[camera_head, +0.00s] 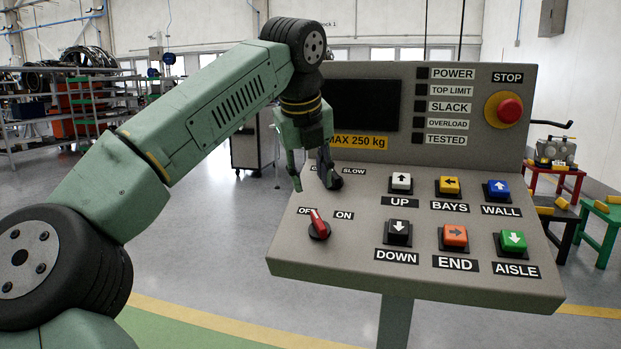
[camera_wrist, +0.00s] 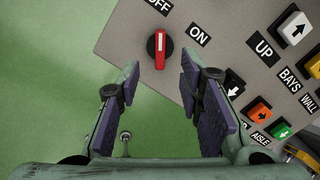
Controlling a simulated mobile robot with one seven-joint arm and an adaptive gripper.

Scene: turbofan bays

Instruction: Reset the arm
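My arm reaches in from the left, with my gripper (camera_head: 312,178) hanging over the left part of the grey control panel (camera_head: 350,255). In the wrist view my gripper (camera_wrist: 160,112) is open, with nothing between its two padded fingers. The red rotary switch (camera_head: 318,225) lies below the fingers in the head view, and I cannot tell whether they touch the panel. My gripper partly hides the label beside SLOW.
Push buttons fill the panel's right: white UP (camera_head: 401,182), black DOWN (camera_head: 398,232), yellow BAYS (camera_head: 448,186), orange END (camera_head: 454,237), blue WALL (camera_head: 498,189), green AISLE (camera_head: 513,242). A red STOP button (camera_head: 509,110) is above. Open floor (camera_head: 215,240) lies left of the panel.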

